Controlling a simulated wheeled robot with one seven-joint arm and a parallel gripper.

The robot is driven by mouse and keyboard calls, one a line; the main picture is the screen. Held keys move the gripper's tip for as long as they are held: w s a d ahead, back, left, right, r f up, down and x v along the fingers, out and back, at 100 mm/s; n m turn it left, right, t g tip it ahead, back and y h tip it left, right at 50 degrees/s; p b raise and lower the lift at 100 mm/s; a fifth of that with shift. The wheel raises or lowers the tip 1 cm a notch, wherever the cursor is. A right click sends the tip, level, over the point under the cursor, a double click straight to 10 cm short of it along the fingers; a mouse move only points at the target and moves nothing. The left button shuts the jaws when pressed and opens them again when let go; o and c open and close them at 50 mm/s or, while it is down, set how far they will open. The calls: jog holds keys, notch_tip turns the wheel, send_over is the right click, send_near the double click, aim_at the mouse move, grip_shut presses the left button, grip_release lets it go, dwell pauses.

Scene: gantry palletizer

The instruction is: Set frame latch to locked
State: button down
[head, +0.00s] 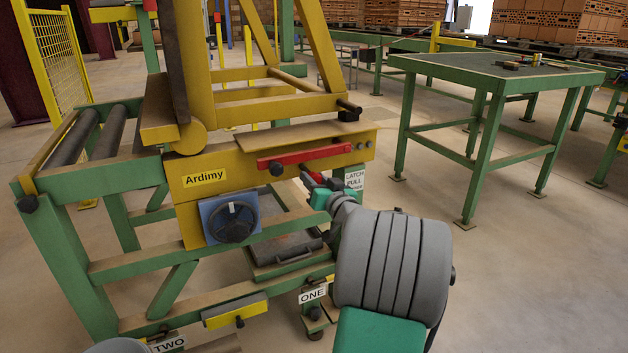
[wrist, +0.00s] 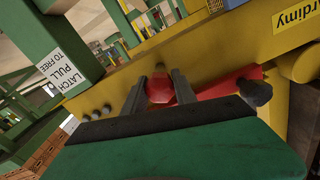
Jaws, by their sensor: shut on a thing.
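The frame latch is a red bar (head: 305,158) along the face of the yellow frame beam, with a dark knob (head: 276,168) near its left end. In the wrist view the red latch (wrist: 222,84) shows upside down, with a faceted red end piece (wrist: 161,88) between my two fingers. My gripper (wrist: 160,82) is shut on that red piece, one dark finger on each side. In the head view my gripper (head: 315,181) reaches the latch just below the bar's middle, and its hold is partly hidden. A white label (wrist: 62,67) reads "LATCH PULL TO FREE".
A blue plate with a dark handwheel (head: 231,221) is on the beam left of my gripper. A green post carries the white label (head: 355,180) close on the right. A green table (head: 495,70) with small tools stands at the back right. Open floor lies between.

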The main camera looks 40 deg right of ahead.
aim_at(309, 173)
jog(key=x, duration=0.4)
jog(key=shift+w+r, duration=0.1)
jog(key=c, duration=1)
grip_release()
jog(key=shift+w, duration=0.15)
